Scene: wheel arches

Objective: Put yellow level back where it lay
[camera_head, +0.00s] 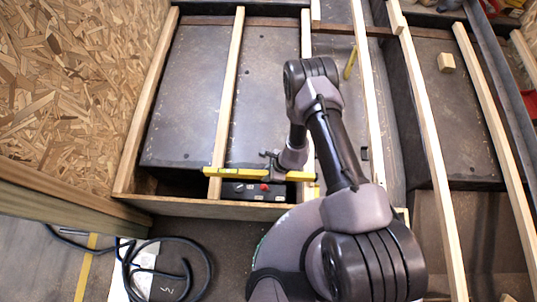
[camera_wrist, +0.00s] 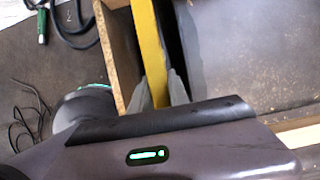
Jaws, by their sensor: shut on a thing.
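The yellow level (camera_head: 240,174) runs left to right in the head view, near the front board of the wooden frame. Its left end crosses over a wooden slat, and I cannot tell whether it touches it. My gripper (camera_head: 272,162) is shut on the level, right of its middle. In the wrist view the level (camera_wrist: 149,45) runs up from between the fingers of my gripper (camera_wrist: 160,92), beside a wooden board. The level's lower end is hidden behind my wrist there.
A black box with a red button (camera_head: 265,187) sits just below the level. Wooden slats (camera_head: 228,85) divide the grey panels. A thin yellow stick (camera_head: 350,62) stands farther back. A wood block (camera_head: 446,63) lies at the upper right. Black cable (camera_head: 200,260) coils on the floor.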

